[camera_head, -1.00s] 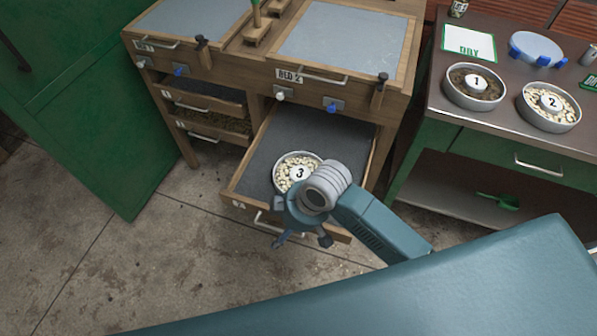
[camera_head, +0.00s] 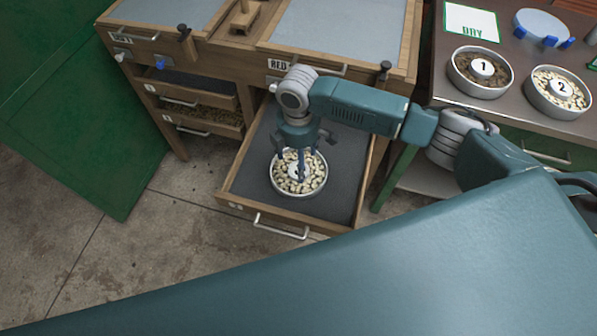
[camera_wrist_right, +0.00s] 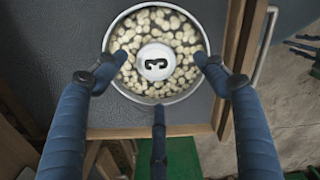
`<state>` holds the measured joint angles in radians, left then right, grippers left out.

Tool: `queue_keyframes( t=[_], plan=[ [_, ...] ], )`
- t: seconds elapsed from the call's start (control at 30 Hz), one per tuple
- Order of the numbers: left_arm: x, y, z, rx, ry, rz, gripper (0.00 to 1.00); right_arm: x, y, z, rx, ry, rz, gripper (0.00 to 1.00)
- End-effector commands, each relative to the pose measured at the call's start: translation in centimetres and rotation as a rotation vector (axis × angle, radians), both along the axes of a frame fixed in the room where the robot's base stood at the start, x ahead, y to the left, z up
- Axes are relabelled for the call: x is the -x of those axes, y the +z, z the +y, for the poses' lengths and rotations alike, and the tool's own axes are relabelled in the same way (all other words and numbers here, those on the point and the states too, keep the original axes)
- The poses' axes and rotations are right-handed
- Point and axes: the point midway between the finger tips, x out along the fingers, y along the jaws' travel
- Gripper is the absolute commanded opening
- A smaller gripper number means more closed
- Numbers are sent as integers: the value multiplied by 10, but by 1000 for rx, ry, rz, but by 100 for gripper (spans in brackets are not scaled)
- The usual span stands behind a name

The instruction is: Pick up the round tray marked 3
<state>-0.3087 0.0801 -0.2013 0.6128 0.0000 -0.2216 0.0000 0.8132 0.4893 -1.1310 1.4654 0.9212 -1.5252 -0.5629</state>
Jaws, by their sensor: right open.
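The round tray marked 3 (camera_head: 284,186) is a metal dish of pale beans with a white numbered disc in its middle. It rests on the dark bottom of the open drawer under bed 2. It also shows in the right wrist view (camera_wrist_right: 155,62). My right gripper (camera_head: 301,168) points down over the tray and partly hides its disc. In the right wrist view my right gripper (camera_wrist_right: 158,85) has its dark blue fingers spread, with tips at the left, right and near side of the rim. Whether they touch it, I cannot tell. My left gripper is out of view.
Tray 1 (camera_head: 480,85) and tray 2 (camera_head: 545,105) stand on the right-hand bench. A green door (camera_head: 80,130) is at left.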

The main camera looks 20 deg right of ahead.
Motion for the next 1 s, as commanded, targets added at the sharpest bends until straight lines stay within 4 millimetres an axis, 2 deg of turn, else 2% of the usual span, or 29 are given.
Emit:
queue_keyframes(
  t=[0.17,0.43,0.73,0.77,1.0],
  plan=[
    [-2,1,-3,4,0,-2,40,-1,-14,-1,1,0,0,71],
    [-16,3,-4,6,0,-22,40,-4,-52,-3,1,0,0,71],
    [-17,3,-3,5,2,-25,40,-5,-57,-3,0,0,-2,71],
    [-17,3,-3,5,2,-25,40,-5,-57,-3,0,0,-2,67],
    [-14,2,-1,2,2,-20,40,-5,-57,-4,0,0,-1,19]
  ],
)
